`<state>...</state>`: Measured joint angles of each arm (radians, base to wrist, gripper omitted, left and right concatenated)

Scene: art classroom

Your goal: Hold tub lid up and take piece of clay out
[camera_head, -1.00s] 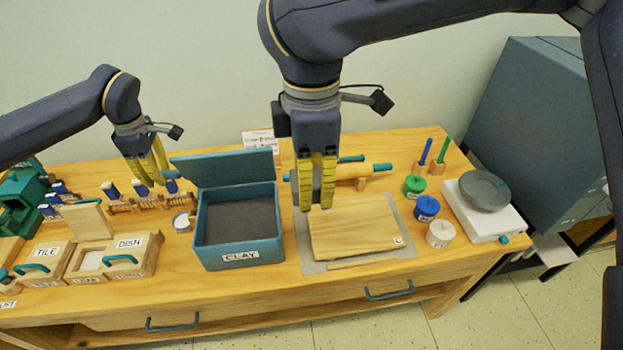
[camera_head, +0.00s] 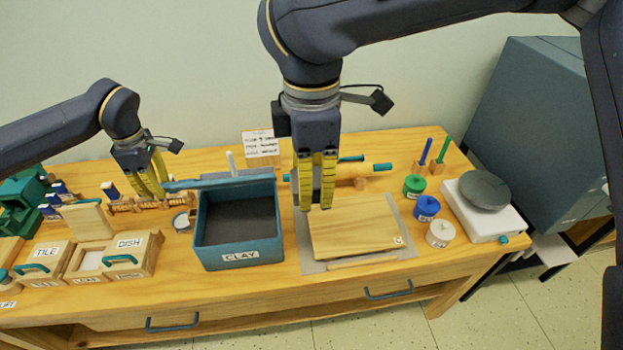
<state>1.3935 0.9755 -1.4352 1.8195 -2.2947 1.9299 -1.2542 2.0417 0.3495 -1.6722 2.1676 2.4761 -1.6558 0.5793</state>
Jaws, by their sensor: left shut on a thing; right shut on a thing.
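The teal clay tub (camera_head: 240,255) stands open, its inside a plain dark grey. Its teal lid (camera_head: 225,183) is seen nearly edge-on above the tub's back rim. My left gripper (camera_head: 152,187) is shut on the lid at its left end; the exact contact is hard to see. My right gripper (camera_head: 316,204) points straight down over the back left of the wooden board (camera_head: 355,228). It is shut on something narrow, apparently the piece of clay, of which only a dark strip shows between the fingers. Whether it touches the board cannot be told.
A rolling pin (camera_head: 375,168) lies behind the board. Blue (camera_head: 426,208), green (camera_head: 413,186) and white (camera_head: 440,234) jars and a scale (camera_head: 485,210) stand right. Wooden boxes (camera_head: 125,255), a small round dish (camera_head: 182,221) and a tool rack (camera_head: 135,206) are left.

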